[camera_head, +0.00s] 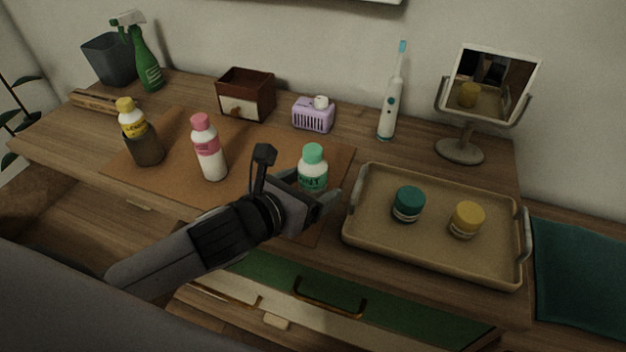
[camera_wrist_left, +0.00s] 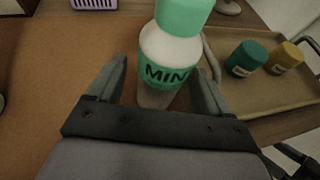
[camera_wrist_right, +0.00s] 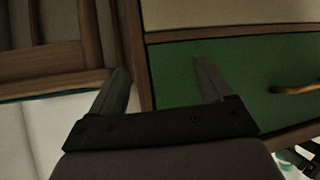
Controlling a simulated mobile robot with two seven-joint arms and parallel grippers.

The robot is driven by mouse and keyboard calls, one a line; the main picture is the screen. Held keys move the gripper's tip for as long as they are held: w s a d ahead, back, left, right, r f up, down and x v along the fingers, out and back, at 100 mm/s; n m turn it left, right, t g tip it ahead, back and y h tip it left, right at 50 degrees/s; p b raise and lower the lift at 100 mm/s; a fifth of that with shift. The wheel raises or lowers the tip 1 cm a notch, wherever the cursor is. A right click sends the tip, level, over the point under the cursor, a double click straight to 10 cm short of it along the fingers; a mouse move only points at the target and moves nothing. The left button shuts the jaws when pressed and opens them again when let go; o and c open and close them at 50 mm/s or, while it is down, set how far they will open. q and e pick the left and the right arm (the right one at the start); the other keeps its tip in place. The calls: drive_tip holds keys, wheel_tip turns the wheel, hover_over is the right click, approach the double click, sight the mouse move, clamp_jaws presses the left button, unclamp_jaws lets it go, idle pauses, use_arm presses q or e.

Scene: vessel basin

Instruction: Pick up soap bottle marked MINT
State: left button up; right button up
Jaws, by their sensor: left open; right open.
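The MINT soap bottle (camera_head: 313,166) is white with a green cap and a green label. It stands upright on the brown mat (camera_head: 262,150), left of the tray. My left gripper (camera_head: 315,200) is open at the bottle, which hides part of it. In the left wrist view the bottle (camera_wrist_left: 168,55) stands between the two open fingers (camera_wrist_left: 160,85), closer to the right finger; contact cannot be told. My right gripper (camera_wrist_right: 165,85) is open and empty in the right wrist view, before the green drawer front (camera_wrist_right: 240,85). It does not show in the head view.
A pink-capped bottle (camera_head: 208,150) and a yellow-capped bottle (camera_head: 131,118) in a dark holder (camera_head: 146,150) stand left on the mat. The tray (camera_head: 375,240) at right holds a teal jar (camera_head: 408,203) and a yellow jar (camera_head: 467,219). A purple holder (camera_head: 313,118) and toothbrush (camera_head: 389,105) stand behind.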

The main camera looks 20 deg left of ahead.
use_arm(q)
drive_tip(key=shift+x, duration=1.4)
drive_tip(key=c, duration=1.2)
drive_tip(key=shift+r, duration=0.1)
